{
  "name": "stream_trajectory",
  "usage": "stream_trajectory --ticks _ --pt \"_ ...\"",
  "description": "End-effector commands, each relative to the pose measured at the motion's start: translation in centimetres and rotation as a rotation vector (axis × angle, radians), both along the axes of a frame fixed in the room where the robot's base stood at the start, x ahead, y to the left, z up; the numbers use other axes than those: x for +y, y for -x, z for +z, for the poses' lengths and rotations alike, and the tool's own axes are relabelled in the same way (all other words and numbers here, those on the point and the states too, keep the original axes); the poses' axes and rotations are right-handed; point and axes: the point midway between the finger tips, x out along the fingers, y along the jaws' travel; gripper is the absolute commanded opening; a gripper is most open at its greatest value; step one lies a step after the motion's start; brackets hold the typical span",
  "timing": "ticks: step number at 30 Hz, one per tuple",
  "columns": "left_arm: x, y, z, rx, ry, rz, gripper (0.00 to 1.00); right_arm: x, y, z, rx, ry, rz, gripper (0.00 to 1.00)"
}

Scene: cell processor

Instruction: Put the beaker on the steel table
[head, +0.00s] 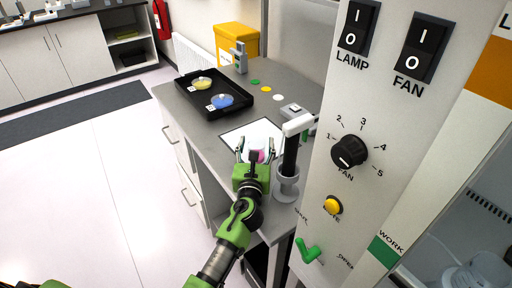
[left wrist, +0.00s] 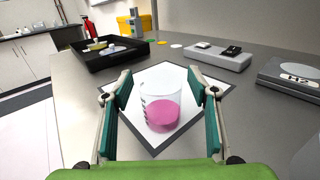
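The clear beaker (left wrist: 161,100) with pink liquid stands upright on a white square mat with a dark border (left wrist: 205,135) on the grey worktop (left wrist: 235,100). In the head view the beaker (head: 257,155) is partly hidden by my gripper. My left gripper (left wrist: 160,84) is open, with one finger on each side of the beaker and a visible gap to both. It also shows in the head view (head: 257,147), low over the mat. My right gripper is in neither view. I cannot tell which surface is the steel table.
A black tray (head: 187,96) holds a yellow and a blue dish. Coloured discs, a small scale (head: 293,111) and a pipette-like stand (head: 289,160) are near. A white control panel (head: 400,130) with switches and a knob rises close on the right. Open floor lies left.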

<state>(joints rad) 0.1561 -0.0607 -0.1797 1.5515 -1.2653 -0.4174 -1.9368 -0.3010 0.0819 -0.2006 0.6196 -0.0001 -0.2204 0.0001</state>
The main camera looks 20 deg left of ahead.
Motion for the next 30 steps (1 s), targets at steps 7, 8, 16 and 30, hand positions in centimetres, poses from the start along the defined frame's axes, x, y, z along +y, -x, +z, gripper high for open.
stream_trajectory --ticks 7,8,16,30 --pt "-0.5 2.2 0.1 0.001 -0.001 0.000 0.54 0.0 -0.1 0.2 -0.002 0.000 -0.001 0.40" --pt "-0.6 2.8 0.2 0.001 -0.001 -0.001 0.54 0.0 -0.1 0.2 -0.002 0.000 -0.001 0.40" --pt "-1.8 8.4 0.1 0.002 0.000 -0.001 0.54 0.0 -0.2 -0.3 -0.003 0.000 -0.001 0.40" --pt "-2.5 11.8 0.3 -0.001 0.000 0.000 0.54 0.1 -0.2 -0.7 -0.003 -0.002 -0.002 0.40"
